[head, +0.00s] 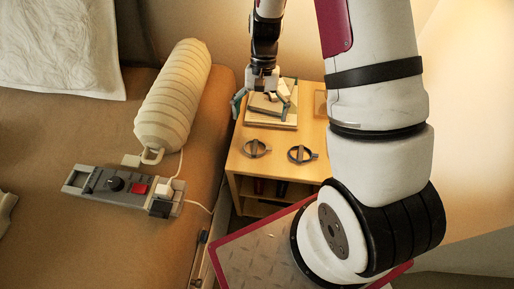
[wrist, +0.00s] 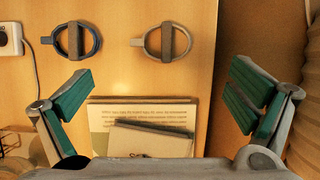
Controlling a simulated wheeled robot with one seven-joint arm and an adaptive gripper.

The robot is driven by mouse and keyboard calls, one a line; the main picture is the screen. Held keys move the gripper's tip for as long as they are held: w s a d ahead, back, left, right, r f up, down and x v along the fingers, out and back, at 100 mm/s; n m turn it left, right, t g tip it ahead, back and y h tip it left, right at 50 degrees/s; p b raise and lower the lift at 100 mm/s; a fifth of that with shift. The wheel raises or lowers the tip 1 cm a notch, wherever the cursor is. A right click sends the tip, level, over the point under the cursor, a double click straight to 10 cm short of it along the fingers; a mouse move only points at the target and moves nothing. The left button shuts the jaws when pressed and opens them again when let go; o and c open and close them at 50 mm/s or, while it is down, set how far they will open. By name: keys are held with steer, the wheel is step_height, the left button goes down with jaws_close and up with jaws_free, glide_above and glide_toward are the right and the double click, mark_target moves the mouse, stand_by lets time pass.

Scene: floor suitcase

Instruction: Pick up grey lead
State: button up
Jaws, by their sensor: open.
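A grey-brown ring-shaped lead with a grey band across it (head: 256,148) lies on the wooden cabinet top (head: 238,165), at its left in the head view. It also shows in the wrist view (wrist: 147,42), right of centre near the top. A darker, near-black ring of the same kind (head: 302,154) lies beside it, and shows at the upper left of the wrist view (wrist: 71,41). My gripper (wrist: 160,95) is open and empty, its teal-padded fingers wide apart. In the head view my gripper (head: 264,98) is over the books behind the rings, partly hiding them.
A stack of books (head: 287,118) lies on the cabinet behind the rings; a grey-covered book (wrist: 150,140) is below my gripper. A bed with a white bolster (head: 172,100) and a grey control box (head: 125,187) stands left. A red-edged tray (head: 255,255) is in front.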

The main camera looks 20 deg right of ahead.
mark_target(257, 147)
steer(key=b+x, duration=0.2)
steer(key=x, duration=0.7)
steer(key=shift+s+a, duration=0.1)
steer(key=shift+a, duration=0.1)
steer(key=c, duration=1.2)
